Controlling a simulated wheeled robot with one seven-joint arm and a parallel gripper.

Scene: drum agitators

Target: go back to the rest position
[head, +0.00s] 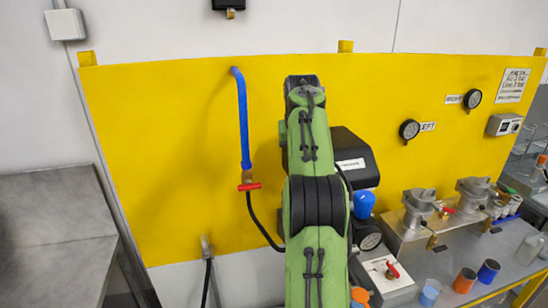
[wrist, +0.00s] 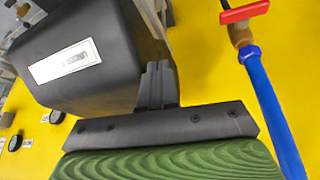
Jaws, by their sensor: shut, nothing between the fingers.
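My gripper (wrist: 157,76) shows in the wrist view as two grey fingers close together, shut and empty. It is in front of the black machine housing with a white label (wrist: 66,62); I cannot tell whether they touch. In the head view my green-sleeved arm rises through the middle, in front of the yellow panel, and hides the gripper. The same black housing (head: 352,145) stands just right of the arm there.
A blue pipe (head: 243,120) with a red-handled valve (head: 249,186) runs left of my arm. It also shows in the wrist view (wrist: 272,115). Gauges (head: 409,130) hang on the yellow panel (head: 165,150). Metal fittings (head: 419,209) and cups (head: 464,280) stand on the right bench.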

